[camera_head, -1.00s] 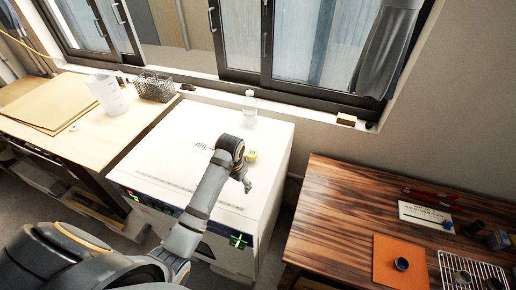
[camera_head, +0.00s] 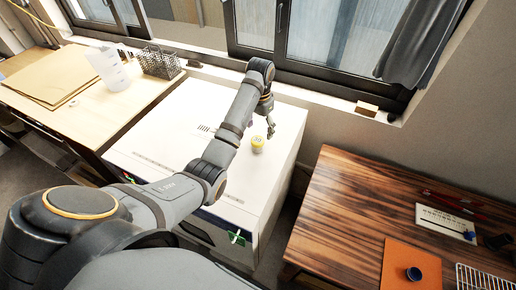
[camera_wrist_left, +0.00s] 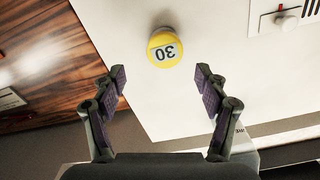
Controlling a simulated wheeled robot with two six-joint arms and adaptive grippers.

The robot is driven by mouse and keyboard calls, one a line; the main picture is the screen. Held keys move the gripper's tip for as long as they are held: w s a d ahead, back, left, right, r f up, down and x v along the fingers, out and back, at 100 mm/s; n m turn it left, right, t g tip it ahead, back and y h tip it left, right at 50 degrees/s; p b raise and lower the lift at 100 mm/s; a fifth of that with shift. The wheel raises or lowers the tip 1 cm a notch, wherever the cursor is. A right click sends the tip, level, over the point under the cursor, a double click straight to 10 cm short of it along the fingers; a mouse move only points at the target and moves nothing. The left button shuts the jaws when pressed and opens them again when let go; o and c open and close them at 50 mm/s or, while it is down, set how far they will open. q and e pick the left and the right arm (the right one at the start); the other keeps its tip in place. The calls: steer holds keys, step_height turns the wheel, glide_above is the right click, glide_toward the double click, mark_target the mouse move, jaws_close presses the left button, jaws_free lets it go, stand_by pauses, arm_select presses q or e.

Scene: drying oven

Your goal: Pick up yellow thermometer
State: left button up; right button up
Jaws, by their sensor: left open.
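The yellow thermometer (camera_head: 257,142) is a small round yellow piece on the white top of the drying oven (camera_head: 180,130), near its right side. In the left wrist view the thermometer (camera_wrist_left: 164,47) shows the number 30, upside down, on a white band. My left gripper (camera_head: 270,130) hangs over the oven top, just behind and right of the thermometer in the head view. In the left wrist view the gripper (camera_wrist_left: 160,78) is open and empty, with the thermometer beyond the fingertips, roughly centred between them. My right gripper is not in view.
A pale bench at left holds a wire basket (camera_head: 160,62) and a white container (camera_head: 110,70). Windows line the back.

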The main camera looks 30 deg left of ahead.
mark_target(258, 140)
arm_select(q)
steer(key=shift+f, duration=0.25)
steer(key=shift+s+a+f+b, duration=0.1)
steer(key=shift+f+b, duration=0.3)
steer(key=shift+b, duration=0.05)
steer(key=f+b, duration=0.3)
steer(key=shift+a+f, duration=0.25)
steer(key=shift+f, duration=0.35)
steer(key=shift+r, duration=0.1)
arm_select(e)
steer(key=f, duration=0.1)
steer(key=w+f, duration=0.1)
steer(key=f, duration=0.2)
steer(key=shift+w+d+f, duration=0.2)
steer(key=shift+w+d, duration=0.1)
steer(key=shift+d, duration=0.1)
arm_select(q)
steer(key=shift+r, duration=0.1)
steer(key=c, duration=1.2)
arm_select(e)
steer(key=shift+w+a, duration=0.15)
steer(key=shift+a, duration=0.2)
